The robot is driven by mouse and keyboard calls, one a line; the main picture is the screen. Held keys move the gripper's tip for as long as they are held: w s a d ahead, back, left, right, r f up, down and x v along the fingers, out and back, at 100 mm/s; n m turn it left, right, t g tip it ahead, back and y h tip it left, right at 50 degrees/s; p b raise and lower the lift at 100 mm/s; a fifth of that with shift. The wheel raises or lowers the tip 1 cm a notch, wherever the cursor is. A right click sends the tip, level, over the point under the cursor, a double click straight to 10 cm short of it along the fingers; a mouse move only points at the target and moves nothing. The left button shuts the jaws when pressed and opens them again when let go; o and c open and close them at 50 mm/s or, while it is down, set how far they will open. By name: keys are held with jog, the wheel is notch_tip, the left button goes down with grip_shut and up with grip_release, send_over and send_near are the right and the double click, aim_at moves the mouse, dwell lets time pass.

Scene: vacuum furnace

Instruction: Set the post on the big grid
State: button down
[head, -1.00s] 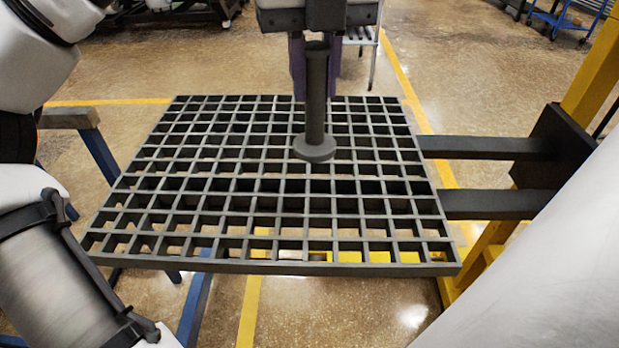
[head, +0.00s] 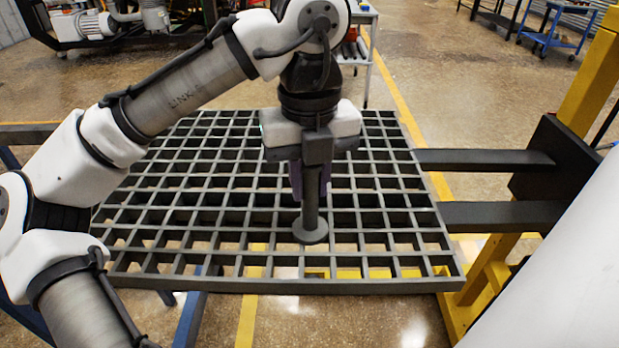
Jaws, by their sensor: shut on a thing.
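The post (head: 311,208) is a dark grey rod with a round disc foot. It is upright, with its foot over the front middle part of the big grid (head: 300,287). I cannot tell whether the foot touches the bars. My gripper (head: 311,178) points down and is shut on the upper part of the post. Its purple fingers show on both sides of the rod. The grid is a flat dark lattice of square openings. My arm hides some of its far left part.
Two dark fork arms (head: 490,160) of a yellow lift (head: 592,75) reach to the grid's right side. Blue supports (head: 190,320) show below it. A small cart (head: 358,45) stands behind. The rest of the grid is bare.

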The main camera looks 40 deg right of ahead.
jog(key=shift+f, duration=0.1)
jog(key=c, duration=1.3)
grip_release()
jog(key=shift+o, duration=0.2)
notch_tip(320, 180, up, 12)
jog(key=shift+r+p, duration=0.2)
jog(key=shift+p, duration=0.85)
